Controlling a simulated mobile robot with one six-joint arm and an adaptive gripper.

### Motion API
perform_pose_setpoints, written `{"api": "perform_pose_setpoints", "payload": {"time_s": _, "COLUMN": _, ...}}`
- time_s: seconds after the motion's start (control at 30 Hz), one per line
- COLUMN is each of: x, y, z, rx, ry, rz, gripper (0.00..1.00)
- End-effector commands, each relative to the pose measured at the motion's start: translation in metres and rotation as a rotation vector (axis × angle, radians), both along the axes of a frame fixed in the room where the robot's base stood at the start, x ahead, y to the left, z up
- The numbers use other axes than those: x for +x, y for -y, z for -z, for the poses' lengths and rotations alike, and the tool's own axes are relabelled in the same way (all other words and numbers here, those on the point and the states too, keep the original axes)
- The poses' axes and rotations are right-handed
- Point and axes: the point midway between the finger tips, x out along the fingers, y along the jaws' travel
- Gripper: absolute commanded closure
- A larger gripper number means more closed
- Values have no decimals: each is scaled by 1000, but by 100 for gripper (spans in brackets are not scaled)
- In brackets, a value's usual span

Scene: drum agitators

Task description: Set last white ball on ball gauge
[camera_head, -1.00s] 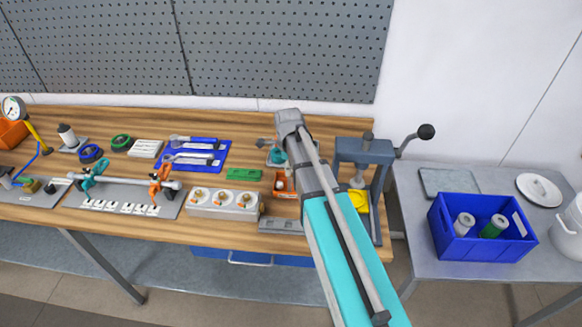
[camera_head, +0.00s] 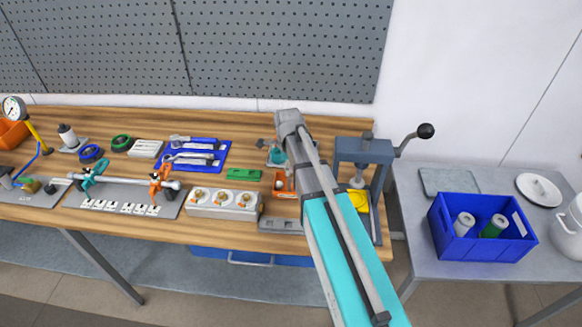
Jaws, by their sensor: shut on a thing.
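My arm rises from the lower right and crosses in front of the bench, and its end joint is near the top middle. My gripper cannot be made out; the arm hides the area behind it. A small orange tray (camera_head: 280,188) sits just left of my arm, partly covered by it, with something pale in it, too small to tell as a ball. A flat grey block (camera_head: 280,225) lies in front of the tray. Which piece is the ball gauge I cannot tell for sure. No white ball shows clearly.
A light block with three round seats (camera_head: 223,203) stands left of the grey block. A grey press (camera_head: 364,150) with a yellow part (camera_head: 359,200) stands right of my arm. A blue crate (camera_head: 480,228) sits on the right table. A green piece (camera_head: 244,174) lies behind.

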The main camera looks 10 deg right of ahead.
Motion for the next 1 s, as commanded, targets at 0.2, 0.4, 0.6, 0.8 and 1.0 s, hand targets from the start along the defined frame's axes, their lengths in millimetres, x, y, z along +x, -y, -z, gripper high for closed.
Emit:
{"api": "perform_pose_setpoints", "payload": {"time_s": 0.2, "x": -4, "y": 0, "z": 3, "rx": 0, "ry": -9, "rz": 0, "gripper": 47}}
{"api": "perform_pose_setpoints", "payload": {"time_s": 0.4, "x": -3, "y": 0, "z": 2, "rx": -1, "ry": -7, "rz": 0, "gripper": 10}}
{"api": "perform_pose_setpoints", "payload": {"time_s": 0.6, "x": -2, "y": 0, "z": 2, "rx": 0, "ry": -5, "rz": 0, "gripper": 10}}
{"api": "perform_pose_setpoints", "payload": {"time_s": 0.8, "x": -2, "y": 0, "z": 1, "rx": 0, "ry": -4, "rz": 0, "gripper": 10}}
{"api": "perform_pose_setpoints", "payload": {"time_s": 1.0, "x": -2, "y": 0, "z": 1, "rx": 0, "ry": -4, "rz": 0, "gripper": 10}}
